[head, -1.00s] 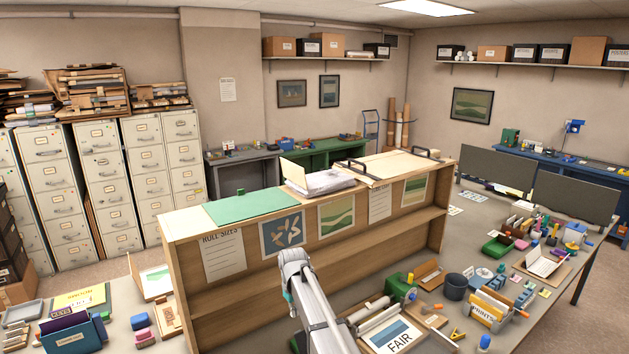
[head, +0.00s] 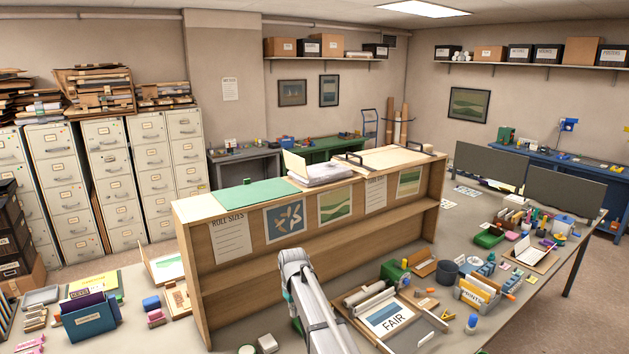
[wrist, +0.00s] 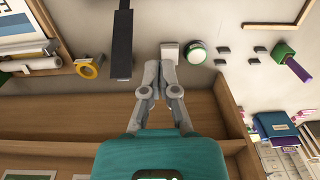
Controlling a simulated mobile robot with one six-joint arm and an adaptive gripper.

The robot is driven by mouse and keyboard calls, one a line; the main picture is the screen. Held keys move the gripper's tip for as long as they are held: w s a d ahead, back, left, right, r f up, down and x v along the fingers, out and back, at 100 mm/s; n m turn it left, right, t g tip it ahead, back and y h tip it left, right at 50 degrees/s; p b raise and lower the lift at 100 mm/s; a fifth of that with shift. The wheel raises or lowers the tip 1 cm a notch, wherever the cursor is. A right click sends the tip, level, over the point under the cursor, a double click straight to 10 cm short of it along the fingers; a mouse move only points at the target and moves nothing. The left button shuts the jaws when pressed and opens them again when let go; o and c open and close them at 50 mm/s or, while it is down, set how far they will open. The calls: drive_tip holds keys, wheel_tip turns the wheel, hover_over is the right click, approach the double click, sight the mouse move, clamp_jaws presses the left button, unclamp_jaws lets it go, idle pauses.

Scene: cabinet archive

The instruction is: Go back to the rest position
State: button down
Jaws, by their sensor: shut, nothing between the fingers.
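My gripper (wrist: 160,68) shows in the wrist view with its two grey fingers together at the tips and nothing between them. It hangs in front of the wooden shelf unit and above the table, touching nothing that I can see. In the head view my white arm (head: 305,300) reaches up from the bottom middle toward the shelf unit (head: 260,275), and the gripper itself is hidden behind the arm.
The table (head: 480,245) is crowded. A framed FAIR sheet (head: 390,318), a dark cup (head: 447,271) and a yellow file holder (head: 480,294) stand on the right. A blue folder box (head: 90,322) stands on the left. Grey screens (head: 563,190) edge the far right.

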drive_tip(key=s+d+f+m+b, duration=0.3)
drive_tip(key=s+d+f+b, duration=0.5)
drive_tip(key=s+d, duration=0.3)
drive_tip(key=s+d+f+m+b, duration=0.3)
drive_tip(key=s+d+f+b, duration=0.6)
drive_tip(key=s+d, duration=0.3)
drive_tip(key=shift+s+m, duration=0.4)
drive_tip(key=shift+s, duration=0.6)
drive_tip(key=shift+w, duration=0.1)
